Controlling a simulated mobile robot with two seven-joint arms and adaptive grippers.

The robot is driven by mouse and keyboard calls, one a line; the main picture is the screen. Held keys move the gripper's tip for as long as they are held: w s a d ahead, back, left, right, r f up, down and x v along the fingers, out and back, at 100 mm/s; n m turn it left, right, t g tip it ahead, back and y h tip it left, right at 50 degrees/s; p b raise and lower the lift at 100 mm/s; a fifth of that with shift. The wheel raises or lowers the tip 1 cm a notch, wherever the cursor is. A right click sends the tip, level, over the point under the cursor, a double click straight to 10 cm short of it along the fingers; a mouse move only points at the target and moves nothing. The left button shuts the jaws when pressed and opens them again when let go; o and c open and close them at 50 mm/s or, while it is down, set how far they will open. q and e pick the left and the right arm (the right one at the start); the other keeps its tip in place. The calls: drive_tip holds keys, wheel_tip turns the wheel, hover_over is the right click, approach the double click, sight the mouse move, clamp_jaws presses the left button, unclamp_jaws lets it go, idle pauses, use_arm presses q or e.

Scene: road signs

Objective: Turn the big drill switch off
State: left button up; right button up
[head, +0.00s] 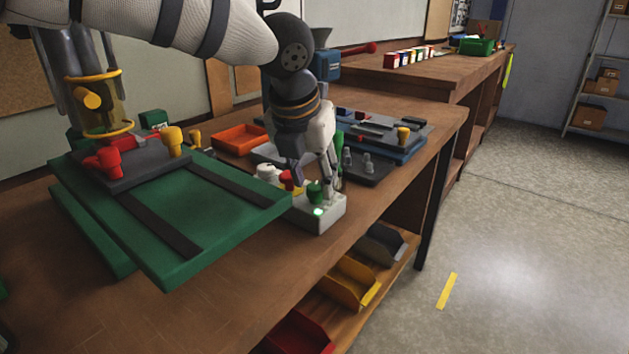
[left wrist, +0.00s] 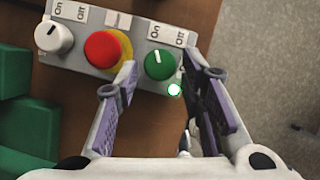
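A grey control box (head: 325,215) sits at the front table edge, right of a green machine base. The left wrist view shows the box (left wrist: 80,58) with a white knob (left wrist: 54,37), a red button (left wrist: 103,49) on a yellow disc and a green knob (left wrist: 160,64). Both knobs have On/Off labels above; the green knob's white mark points towards "On". A green lamp (left wrist: 174,90) glows beside it. My left gripper (left wrist: 158,68) is open, its fingers on either side of the green knob; contact cannot be told. My right gripper is not in view.
A large drill machine with a green base (head: 215,215) and yellow guard fills the left of the table. An orange tray (head: 238,139) and a dark tray with small grey pieces (head: 370,168) lie close to the gripper. Open floor is at the right.

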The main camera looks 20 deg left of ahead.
use_arm(q)
drive_tip(key=shift+x, duration=0.85)
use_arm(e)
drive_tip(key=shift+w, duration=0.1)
use_arm(q)
clamp_jaws()
